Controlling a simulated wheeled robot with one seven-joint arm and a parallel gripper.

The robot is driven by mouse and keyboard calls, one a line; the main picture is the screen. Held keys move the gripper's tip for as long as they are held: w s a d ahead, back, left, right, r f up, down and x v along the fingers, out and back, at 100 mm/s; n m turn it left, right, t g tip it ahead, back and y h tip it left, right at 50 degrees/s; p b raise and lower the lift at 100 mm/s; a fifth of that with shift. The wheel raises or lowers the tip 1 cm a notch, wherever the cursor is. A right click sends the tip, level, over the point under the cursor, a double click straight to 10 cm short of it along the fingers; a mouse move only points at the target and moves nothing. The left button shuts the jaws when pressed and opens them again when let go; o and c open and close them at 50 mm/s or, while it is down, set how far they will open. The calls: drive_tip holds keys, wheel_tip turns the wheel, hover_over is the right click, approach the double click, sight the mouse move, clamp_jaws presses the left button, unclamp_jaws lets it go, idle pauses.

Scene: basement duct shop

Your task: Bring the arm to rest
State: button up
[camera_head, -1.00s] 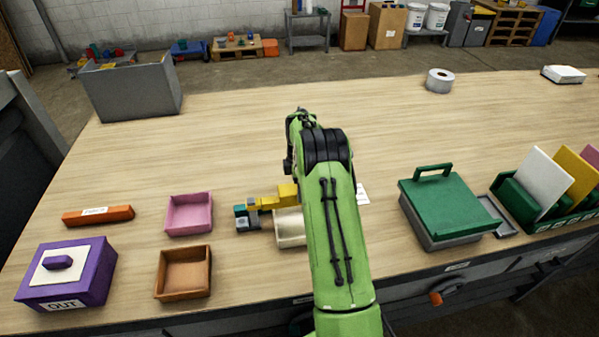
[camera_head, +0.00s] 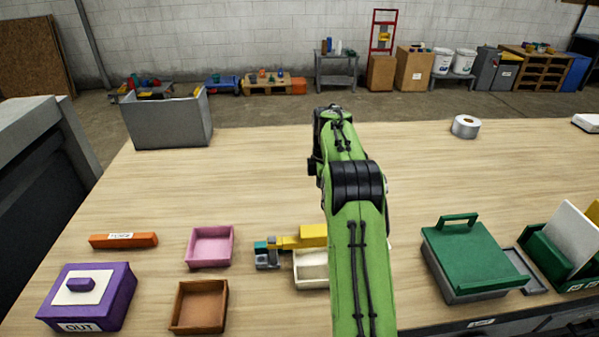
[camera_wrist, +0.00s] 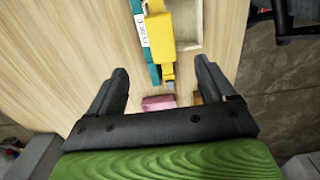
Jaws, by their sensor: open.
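My green arm reaches out over the wooden table (camera_head: 270,160) in the head view and hides my gripper there. In the wrist view my gripper (camera_wrist: 162,82) is open, its two dark fingers spread wide with nothing held between them. Beyond the fingertips, below on the table, are a yellow block-like piece (camera_wrist: 160,35), a teal piece with a white label (camera_wrist: 139,35) and a cream tray (camera_wrist: 188,22). The yellow piece (camera_head: 305,238) and cream tray (camera_head: 310,270) also show left of my arm in the head view.
Left on the table are a purple box (camera_head: 90,310), an orange bar (camera_head: 123,241), a pink tray (camera_head: 211,262), a brown tray (camera_head: 200,322) and a grey bin (camera_head: 168,130). Right are a green-lidded box (camera_head: 475,257) and a tape roll (camera_head: 465,127). The table's middle back is clear.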

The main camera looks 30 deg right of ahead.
drive_tip(key=s+a+r+m+t, duration=0.1)
drive_tip(key=s+a+r+m, duration=0.2)
drive_tip(key=s+a+r, duration=0.35)
drive_tip(key=s+a+r+m+t, duration=0.2)
drive_tip(key=s+a+r+m, duration=0.15)
drive_tip(key=a+r, duration=0.55)
drive_tip(key=s+a+f+m+t, duration=0.1)
drive_tip(key=s+a+m, duration=0.1)
drive_tip(key=s, duration=0.4)
drive_tip(key=s+a+f+m, duration=0.2)
drive_tip(key=s+a, duration=0.2)
drive_tip(key=s, duration=0.3)
drive_tip(key=s+a+f+m+t, duration=0.1)
drive_tip(key=s+a+f+m, duration=0.1)
drive_tip(key=s, duration=0.4)
drive_tip(key=shift+s+a+f+t, duration=0.3)
drive_tip(key=shift+s+a, duration=0.1)
drive_tip(key=shift+a, duration=0.3)
